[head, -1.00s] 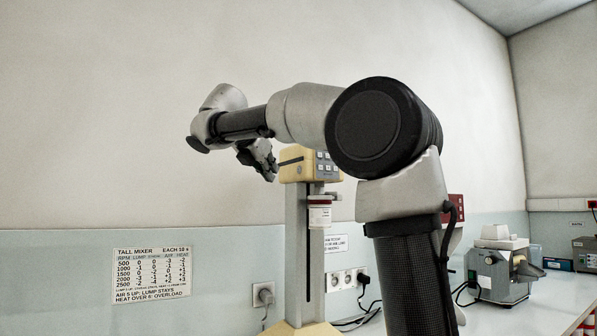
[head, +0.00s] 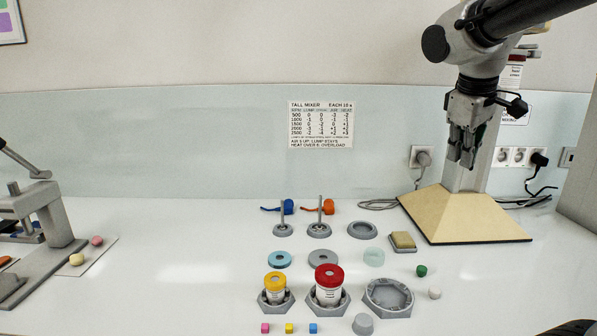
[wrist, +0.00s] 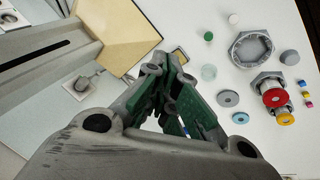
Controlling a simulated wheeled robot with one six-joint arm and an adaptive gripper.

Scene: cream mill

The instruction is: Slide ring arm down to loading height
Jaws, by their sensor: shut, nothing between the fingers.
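The tall mixer's grey column (head: 481,170) rises from its yellow base (head: 420,205) at the right of the head view. High on the column, partly behind my arm, a grey piece that looks like the ring arm (head: 526,51) shows near a red-topped jar (head: 514,62). My gripper (head: 461,162) hangs fingers down in front of the column, shut and empty, well below that piece. In the wrist view my gripper (wrist: 168,105) is above the counter, with the column (wrist: 40,62) and base (wrist: 118,30) to its left. The ring arm is not identifiable there.
Hexagonal holders with a yellow-capped jar (head: 275,282) and red-capped jar (head: 328,285) stand mid-counter, beside an empty hexagonal holder (head: 388,297). Discs and small cubes lie around them. Sockets (head: 518,156) and cables are behind the base. The counter's left middle is clear.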

